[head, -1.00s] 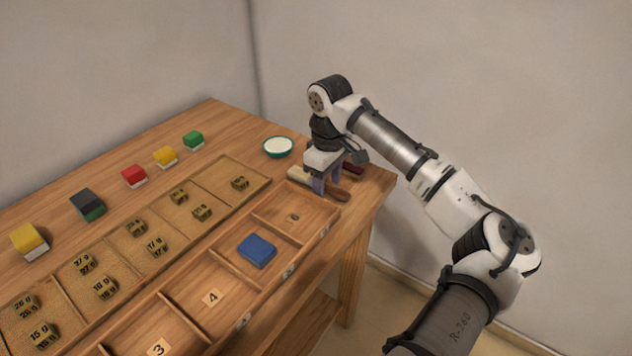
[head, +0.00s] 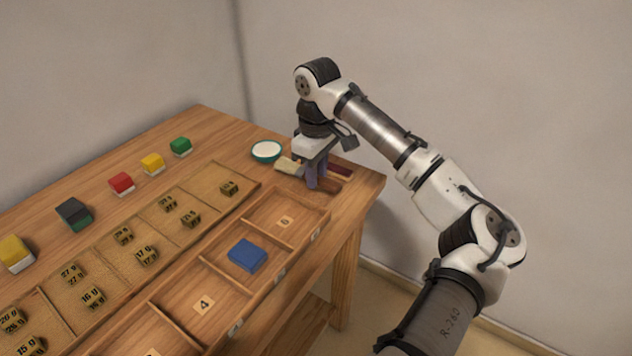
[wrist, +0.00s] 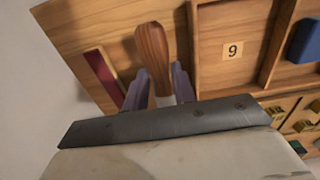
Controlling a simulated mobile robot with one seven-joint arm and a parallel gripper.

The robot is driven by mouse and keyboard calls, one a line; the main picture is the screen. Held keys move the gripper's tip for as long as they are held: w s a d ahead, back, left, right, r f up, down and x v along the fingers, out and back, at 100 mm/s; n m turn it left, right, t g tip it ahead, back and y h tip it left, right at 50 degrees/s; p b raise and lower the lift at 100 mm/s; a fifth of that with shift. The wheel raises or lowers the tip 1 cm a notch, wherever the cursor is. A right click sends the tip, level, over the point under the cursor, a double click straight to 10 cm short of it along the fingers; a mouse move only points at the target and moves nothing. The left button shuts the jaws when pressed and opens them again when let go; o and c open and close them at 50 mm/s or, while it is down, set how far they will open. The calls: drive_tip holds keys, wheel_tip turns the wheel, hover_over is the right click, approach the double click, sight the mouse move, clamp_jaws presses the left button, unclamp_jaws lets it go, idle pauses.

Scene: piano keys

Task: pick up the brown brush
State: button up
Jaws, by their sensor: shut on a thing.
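The brown brush has a wooden handle (head: 330,186) and pale bristles (head: 288,165). It lies across my gripper (head: 316,183) at the far right corner of the table, beside the tray's end compartment. My gripper is shut on it, one purple finger on each side. The brush seems slightly above the table top. In the wrist view the handle (wrist: 152,50) points up between the fingers of my gripper (wrist: 158,92). The wrist body hides the bristle end there.
A dark red flat item (head: 341,171) lies close behind the brush; it also shows in the wrist view (wrist: 104,72). A white-filled green bowl (head: 266,151) stands to the left. The wooden tray (head: 300,243) holds a blue block (head: 246,255). Its end compartment, labelled 6, is empty.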

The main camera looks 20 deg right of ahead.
wheel_tip(320, 180, up, 16)
drive_tip(key=p, duration=0.1)
drive_tip(key=shift+r, duration=0.25)
drive_tip(key=shift+a, duration=0.1)
idle(1.4)
